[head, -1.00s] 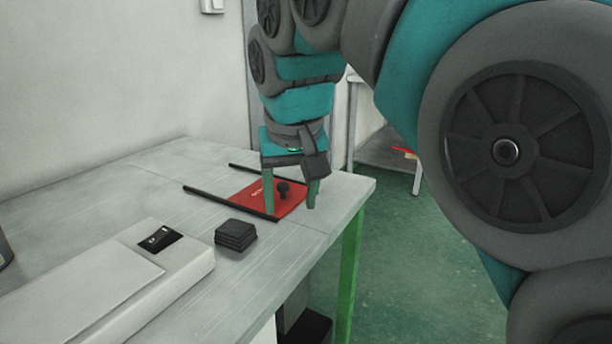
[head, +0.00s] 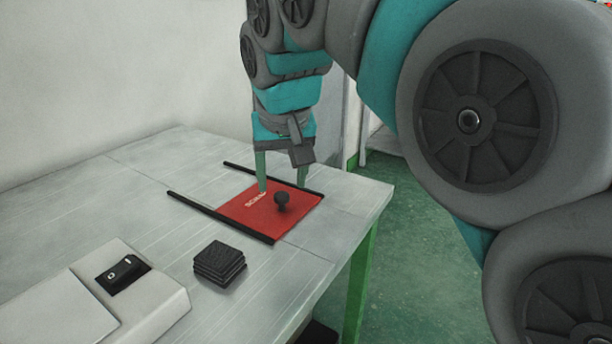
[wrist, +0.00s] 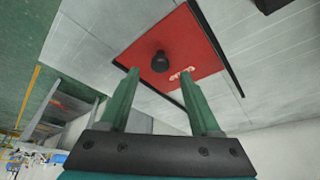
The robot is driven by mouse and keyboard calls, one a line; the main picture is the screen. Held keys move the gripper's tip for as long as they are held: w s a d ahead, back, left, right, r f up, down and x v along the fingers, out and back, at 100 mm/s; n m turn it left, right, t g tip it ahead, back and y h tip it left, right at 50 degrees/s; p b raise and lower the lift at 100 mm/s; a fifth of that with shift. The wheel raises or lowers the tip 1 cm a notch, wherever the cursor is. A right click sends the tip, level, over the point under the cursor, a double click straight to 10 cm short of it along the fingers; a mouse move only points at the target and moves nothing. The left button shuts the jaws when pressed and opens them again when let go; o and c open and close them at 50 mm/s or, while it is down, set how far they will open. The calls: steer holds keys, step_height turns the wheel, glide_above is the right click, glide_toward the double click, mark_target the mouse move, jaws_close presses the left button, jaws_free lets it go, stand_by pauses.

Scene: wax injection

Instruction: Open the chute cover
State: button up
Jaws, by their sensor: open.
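The chute cover (head: 262,217) is a flat red panel with pale lettering and a black knob (head: 282,201), lying between two black rails on the table. It also shows in the wrist view (wrist: 193,50), with the knob (wrist: 160,62) standing up from it. My gripper (head: 282,188) is open and empty, its two green fingers pointing down over the far part of the cover. The knob is apart from the fingers, nearer the head camera. In the wrist view the knob appears beyond and between the fingertips (wrist: 160,80).
Black rails (head: 220,216) run along both sides of the cover. A stack of black square pieces (head: 220,263) and a pale device with a black switch (head: 150,305) stand on the grey table (head: 125,195) nearer the camera. The table's right edge is close to the cover.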

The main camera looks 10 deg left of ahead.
mark_target(282, 195)
steer(key=shift+x, duration=1.75)
steer(key=shift+c, duration=0.3)
jaws_close()
